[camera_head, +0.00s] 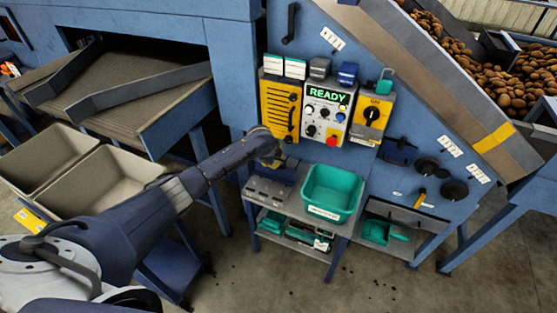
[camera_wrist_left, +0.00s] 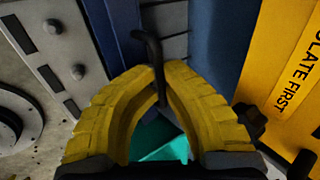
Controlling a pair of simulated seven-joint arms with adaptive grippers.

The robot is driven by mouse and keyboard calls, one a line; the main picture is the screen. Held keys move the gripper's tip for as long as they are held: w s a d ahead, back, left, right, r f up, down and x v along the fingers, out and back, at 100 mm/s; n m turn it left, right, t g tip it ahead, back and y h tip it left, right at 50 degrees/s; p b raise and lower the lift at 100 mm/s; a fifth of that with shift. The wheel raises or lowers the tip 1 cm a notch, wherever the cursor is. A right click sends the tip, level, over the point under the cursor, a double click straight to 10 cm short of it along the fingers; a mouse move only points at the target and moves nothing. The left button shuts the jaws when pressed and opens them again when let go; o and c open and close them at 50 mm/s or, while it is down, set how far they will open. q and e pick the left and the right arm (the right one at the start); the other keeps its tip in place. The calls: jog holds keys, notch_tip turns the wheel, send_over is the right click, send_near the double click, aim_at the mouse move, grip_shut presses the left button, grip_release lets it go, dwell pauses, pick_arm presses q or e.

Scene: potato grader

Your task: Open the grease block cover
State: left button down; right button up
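My left gripper (camera_head: 277,163) is at the front of the machine, below the yellow panel and just left of the teal bin; my own wrist partly hides it. In the left wrist view its yellow fingers (camera_wrist_left: 162,80) come together around a thin black bent handle (camera_wrist_left: 157,55). The handle stands in front of a dark blue surface (camera_wrist_left: 122,40), which seems to be the grease block cover; it also shows as a blue piece (camera_head: 283,174) under the gripper in the head view. I cannot tell whether it is open. My right gripper is not in view.
A teal bin (camera_head: 334,187) stands on a grey cart (camera_head: 289,203) beside my gripper. The yellow panel (camera_head: 280,108), control box (camera_head: 323,113) with a READY display and yellow switch box (camera_head: 374,116) are above. Beige bins (camera_head: 108,190) stand at left.

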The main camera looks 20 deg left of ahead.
pick_arm(q)
jog(key=shift+w+r, duration=0.2)
jog(key=shift+r, duration=0.1)
jog(key=c, duration=1.8)
grip_release()
jog(key=shift+s+f, duration=0.1)
jog(key=shift+f, duration=0.05)
jog(key=v, duration=1.2)
